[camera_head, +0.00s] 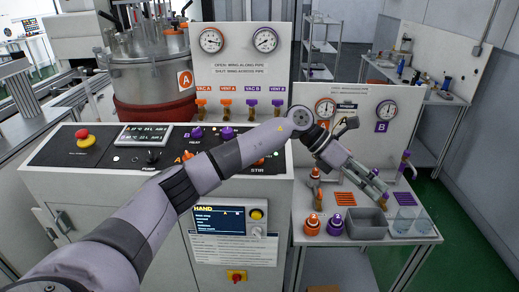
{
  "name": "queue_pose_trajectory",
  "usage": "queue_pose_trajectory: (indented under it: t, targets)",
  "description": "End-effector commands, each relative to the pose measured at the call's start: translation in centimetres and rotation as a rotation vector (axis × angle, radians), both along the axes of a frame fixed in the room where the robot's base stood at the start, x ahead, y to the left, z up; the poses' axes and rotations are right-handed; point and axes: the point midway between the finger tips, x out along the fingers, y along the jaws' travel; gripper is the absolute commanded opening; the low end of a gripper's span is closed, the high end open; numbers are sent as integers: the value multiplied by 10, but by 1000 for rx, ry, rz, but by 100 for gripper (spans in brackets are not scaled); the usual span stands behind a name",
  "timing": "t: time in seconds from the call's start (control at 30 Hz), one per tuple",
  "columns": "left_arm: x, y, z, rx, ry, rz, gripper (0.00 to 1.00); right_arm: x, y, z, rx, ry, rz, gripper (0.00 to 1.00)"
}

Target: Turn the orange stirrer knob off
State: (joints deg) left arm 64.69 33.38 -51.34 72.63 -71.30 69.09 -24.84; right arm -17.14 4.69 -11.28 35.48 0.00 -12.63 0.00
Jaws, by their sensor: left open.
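A control console (75,150) stands in front of me. A small orange knob (259,161) shows just above the STIR label, at the edge of my left forearm, which hides part of that panel. Its setting is too small to read. Another orange knob (187,156) is farther left on the panel. Two purple knobs (227,133) are behind them. My left gripper (381,192) is open and empty, to the right of the console, over the side bench and well away from the knobs. My right gripper is not in view.
The side bench (425,236) holds a grey bin (366,224), clear beakers (403,220), and orange (312,226) and purple (334,226) fittings. Valve handles stand behind. A red emergency stop (82,134) is at the console's left. A steel vessel (150,60) stands behind it.

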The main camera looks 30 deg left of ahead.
Motion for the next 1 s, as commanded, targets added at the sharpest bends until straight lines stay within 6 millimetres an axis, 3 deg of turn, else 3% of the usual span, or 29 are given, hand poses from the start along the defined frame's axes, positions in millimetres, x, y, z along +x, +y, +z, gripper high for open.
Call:
queue_pose_trajectory:
  t: [0.03, 0.2, 0.3, 0.4, 0.5, 0.63, 0.77, 1.0]
  targets:
    - [2, 29, 20, 154, -63, -41, 49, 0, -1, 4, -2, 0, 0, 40]
    - [-4, 138, 71, 634, -137, -112, 49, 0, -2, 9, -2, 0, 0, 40]
    - [-15, 198, 106, 846, -122, -102, 49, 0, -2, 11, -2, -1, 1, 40]
    - [-29, 240, 136, 989, -90, -80, 49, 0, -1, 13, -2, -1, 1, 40]
    - [-40, 265, 154, 1071, -61, -63, 49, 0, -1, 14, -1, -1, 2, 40]
    - [-45, 277, 158, 1109, -42, -54, 49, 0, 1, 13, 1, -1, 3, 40]
    - [-44, 279, 143, 1109, -39, -57, 49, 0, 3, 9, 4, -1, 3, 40]
    - [-38, 283, 98, 1109, -37, -57, 49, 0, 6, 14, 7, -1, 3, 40]
